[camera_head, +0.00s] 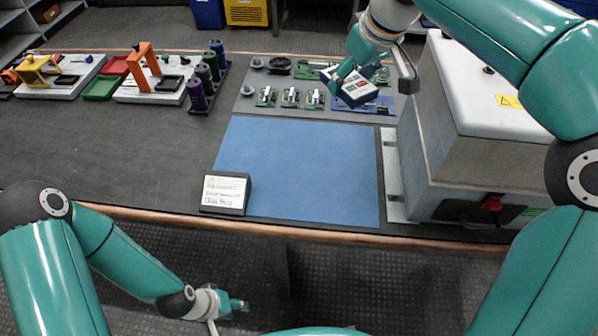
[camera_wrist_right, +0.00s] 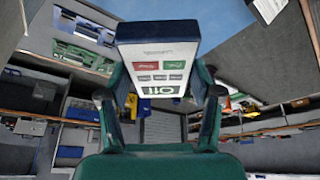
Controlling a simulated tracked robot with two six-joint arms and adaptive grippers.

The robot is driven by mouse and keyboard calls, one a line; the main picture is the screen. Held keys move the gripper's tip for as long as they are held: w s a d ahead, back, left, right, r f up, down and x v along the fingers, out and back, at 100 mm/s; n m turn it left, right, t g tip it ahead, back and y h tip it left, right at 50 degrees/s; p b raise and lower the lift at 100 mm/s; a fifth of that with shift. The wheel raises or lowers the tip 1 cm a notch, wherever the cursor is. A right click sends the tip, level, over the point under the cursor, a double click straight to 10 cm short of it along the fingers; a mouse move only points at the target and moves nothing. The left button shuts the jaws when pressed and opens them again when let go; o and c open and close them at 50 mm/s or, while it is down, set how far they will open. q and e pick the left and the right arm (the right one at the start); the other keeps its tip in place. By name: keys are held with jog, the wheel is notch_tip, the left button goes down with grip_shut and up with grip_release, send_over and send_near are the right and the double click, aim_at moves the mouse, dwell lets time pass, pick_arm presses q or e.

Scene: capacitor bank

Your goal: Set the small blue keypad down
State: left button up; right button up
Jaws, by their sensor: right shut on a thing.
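The small blue keypad (camera_head: 356,94) has a white face with red and green buttons. My right gripper (camera_head: 342,82) is shut on it and holds it tilted over the back right of the bench, near a blue tray (camera_head: 375,107).
A blue mat (camera_head: 300,165) lies mostly clear, with a white-faced box (camera_head: 225,193) at its front left corner. Several green boards (camera_head: 290,97) lie on the grey mat behind. A large grey cabinet (camera_head: 465,130) stands right. Spools (camera_head: 198,95) and fixtures stand left.

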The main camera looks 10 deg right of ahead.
jog(key=n+b, duration=0.1)
jog(key=b, duration=0.1)
send_over(323, 171)
jog(key=s, duration=0.1)
notch_tip(323, 171, down, 7)
jog(key=shift+y, duration=0.3)
jog(key=f+b, duration=0.1)
jog(key=f, duration=0.3)
jog(key=f+b, duration=0.1)
jog(key=f, duration=0.4)
jog(key=f+b, duration=0.1)
jog(key=f, duration=0.4)
jog(key=shift+s+d, duration=0.1)
jog(key=shift+d, duration=0.2)
pick_arm(q)
notch_tip(323, 171, down, 7)
jog(key=shift+b, duration=0.35)
pick_arm(e)
jog(key=shift+f, duration=2.55)
pick_arm(q)
jog(key=shift+f, duration=0.15)
pick_arm(e)
jog(key=shift+f, duration=0.1)
jog(key=o, duration=1.2)
